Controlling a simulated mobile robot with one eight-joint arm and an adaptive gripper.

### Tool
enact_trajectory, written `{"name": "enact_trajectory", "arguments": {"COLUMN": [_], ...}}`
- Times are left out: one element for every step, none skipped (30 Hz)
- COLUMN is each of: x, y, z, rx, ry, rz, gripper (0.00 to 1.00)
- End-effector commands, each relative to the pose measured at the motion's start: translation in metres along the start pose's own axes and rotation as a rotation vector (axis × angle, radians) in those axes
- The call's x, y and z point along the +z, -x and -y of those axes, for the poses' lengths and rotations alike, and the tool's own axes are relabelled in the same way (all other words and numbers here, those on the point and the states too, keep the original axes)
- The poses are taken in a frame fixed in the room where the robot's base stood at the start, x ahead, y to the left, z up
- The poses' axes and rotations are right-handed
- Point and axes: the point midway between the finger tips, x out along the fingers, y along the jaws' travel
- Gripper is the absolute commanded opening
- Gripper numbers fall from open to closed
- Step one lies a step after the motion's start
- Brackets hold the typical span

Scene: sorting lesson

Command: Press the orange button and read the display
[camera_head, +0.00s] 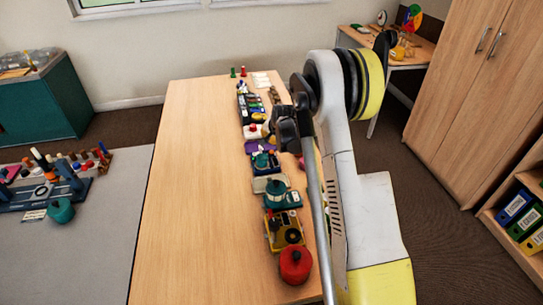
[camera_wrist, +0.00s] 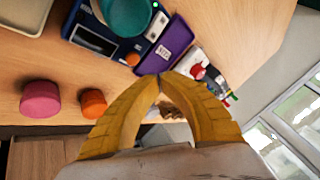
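A dark blue device (camera_wrist: 112,52) with a grey display (camera_wrist: 93,40) lies on the table in the wrist view. A small orange-red button (camera_wrist: 133,59) sits at its near corner, and a round teal part covers its upper middle. The display's writing is too small to read.
A purple tray (camera_wrist: 166,47) lies beside the device. A pink cylinder (camera_wrist: 40,99) and an orange cylinder (camera_wrist: 93,103) stand near the table edge. A red pot (camera_head: 295,264) and other items line the table (camera_head: 195,180), whose left half is clear.

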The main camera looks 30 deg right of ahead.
Motion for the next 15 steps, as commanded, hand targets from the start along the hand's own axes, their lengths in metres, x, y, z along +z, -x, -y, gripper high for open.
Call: {"name": "enact_trajectory", "arguments": {"x": [0.005,0.007,0.008,0.009,0.01,0.011,0.012,0.012,0.012,0.012,0.012,0.012,0.012,0.012,0.012], "y": [-0.009,-0.012,-0.016,-0.018,-0.019,-0.021,-0.022,-0.022,-0.022,-0.022,-0.022,-0.022,-0.022,-0.022,-0.022], "z": [-0.005,-0.007,-0.008,-0.009,-0.01,-0.011,-0.012,-0.012,-0.012,-0.012,-0.012,-0.012,-0.012,-0.012,-0.012], "rx": [0.0,0.0,0.0,0.0,0.0,0.0,0.0,0.0,0.0,0.0,0.0,0.0,0.0,0.0,0.0], "ry": [0.0,0.0,0.0,0.0,0.0,0.0,0.0,0.0,0.0,0.0,0.0,0.0,0.0,0.0,0.0], "rz": [0.0,0.0,0.0,0.0,0.0,0.0,0.0,0.0,0.0,0.0,0.0,0.0,0.0,0.0,0.0], "gripper": [0.0,0.0,0.0,0.0,0.0,0.0,0.0,0.0,0.0,0.0,0.0,0.0,0.0,0.0,0.0]}}
